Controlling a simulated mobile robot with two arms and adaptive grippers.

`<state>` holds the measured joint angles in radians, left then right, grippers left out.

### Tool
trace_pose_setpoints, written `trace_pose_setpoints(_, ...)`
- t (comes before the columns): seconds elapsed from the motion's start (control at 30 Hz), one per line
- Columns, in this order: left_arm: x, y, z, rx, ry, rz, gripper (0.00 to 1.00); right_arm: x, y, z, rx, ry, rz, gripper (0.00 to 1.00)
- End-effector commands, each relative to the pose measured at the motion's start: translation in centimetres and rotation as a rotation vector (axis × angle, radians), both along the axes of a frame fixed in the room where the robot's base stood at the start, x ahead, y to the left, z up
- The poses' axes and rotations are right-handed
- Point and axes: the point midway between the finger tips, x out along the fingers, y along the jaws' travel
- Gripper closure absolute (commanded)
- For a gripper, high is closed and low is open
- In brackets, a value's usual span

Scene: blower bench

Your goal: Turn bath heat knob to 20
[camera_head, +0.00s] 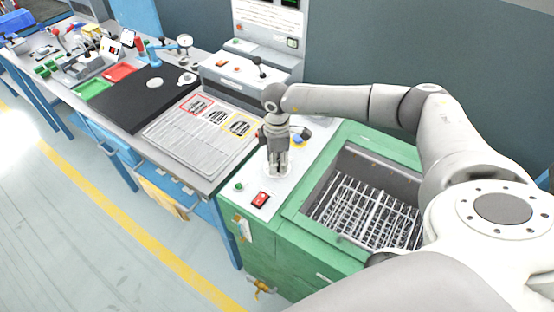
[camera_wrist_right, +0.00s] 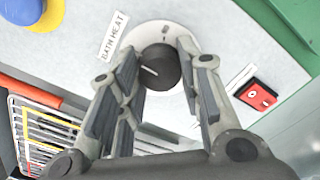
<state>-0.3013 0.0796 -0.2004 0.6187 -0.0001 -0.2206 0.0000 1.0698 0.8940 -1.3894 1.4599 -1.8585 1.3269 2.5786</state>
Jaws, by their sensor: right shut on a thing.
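The bath heat knob (camera_wrist_right: 158,66) is a round black knob with a white pointer line, on a pale disc beside the "BATH HEAT" label (camera_wrist_right: 114,36) in the right wrist view. The pointer line slants toward the left of that view. I cannot read any numbers on the scale. My right gripper (camera_wrist_right: 160,58) is shut on the knob, a finger on either side. In the head view my right gripper (camera_head: 277,168) points down onto the white panel (camera_head: 258,184) of the green bath, and hides the knob. My left gripper is not in view.
A red rocker switch (camera_head: 260,199) and a green button (camera_head: 239,187) lie near the gripper on the panel. The open bath with a wire rack (camera_head: 365,212) is to the right.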

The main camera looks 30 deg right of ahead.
Motion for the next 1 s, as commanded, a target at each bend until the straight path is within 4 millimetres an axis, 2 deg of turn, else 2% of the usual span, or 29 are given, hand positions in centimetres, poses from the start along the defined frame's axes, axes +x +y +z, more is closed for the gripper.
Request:
trace_pose_setpoints(0.27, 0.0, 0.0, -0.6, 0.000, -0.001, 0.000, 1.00, 0.0, 0.0, -0.1, 0.002, -0.001, 0.163, 0.91)
trace_pose_setpoints(1.0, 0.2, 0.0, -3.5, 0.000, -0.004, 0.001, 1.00, 0.1, -0.1, -0.1, 0.000, -0.004, 0.860, 0.91)
